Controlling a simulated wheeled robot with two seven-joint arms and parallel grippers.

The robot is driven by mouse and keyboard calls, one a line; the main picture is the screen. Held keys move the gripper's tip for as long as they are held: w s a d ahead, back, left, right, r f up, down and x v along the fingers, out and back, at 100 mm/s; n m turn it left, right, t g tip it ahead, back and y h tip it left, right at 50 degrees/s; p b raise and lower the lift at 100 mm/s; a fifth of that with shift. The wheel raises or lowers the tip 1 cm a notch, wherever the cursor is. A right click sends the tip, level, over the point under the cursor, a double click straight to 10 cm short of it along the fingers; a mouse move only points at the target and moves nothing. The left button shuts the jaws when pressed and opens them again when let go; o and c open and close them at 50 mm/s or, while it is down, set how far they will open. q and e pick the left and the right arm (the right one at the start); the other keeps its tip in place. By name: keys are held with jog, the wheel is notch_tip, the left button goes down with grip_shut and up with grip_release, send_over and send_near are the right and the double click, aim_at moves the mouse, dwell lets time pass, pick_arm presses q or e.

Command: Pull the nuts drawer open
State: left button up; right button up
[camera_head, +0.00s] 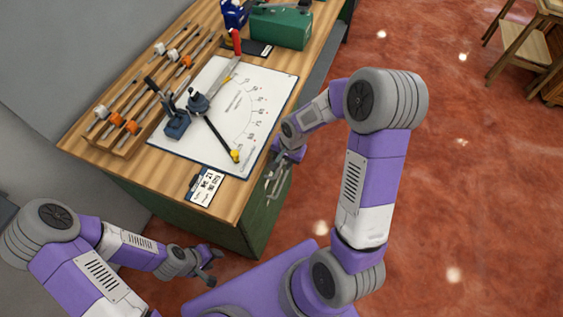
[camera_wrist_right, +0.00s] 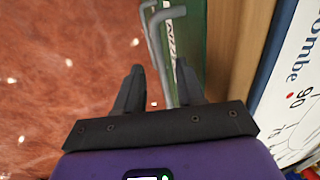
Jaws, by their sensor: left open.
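The nuts drawer shows as a green front (camera_wrist_right: 194,45) with white lettering, seen at a steep angle and hard to read, in the right wrist view. Its grey bar handle (camera_wrist_right: 157,50) stands out from that front. My right gripper (camera_wrist_right: 158,88) has its fingers apart, with the lower end of the handle between them. I see no clear contact. In the head view, my right gripper (camera_head: 276,176) is at the bench's right side, just below the top's edge. My left gripper (camera_head: 210,266) is open and empty in front of the bench, away from the drawer.
The wooden bench top (camera_head: 226,213) holds a white sheet (camera_head: 262,100) with a dark lever device, a rack (camera_head: 130,140) of rods, a green box (camera_head: 281,27) and a label card (camera_head: 206,186). Red floor to the right is clear; a wooden stool (camera_head: 525,45) stands far off.

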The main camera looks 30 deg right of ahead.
jog(key=shift+w+a+f, duration=0.1)
jog(key=shift+a+f, duration=0.05)
jog(key=shift+f, duration=0.7)
grip_shut()
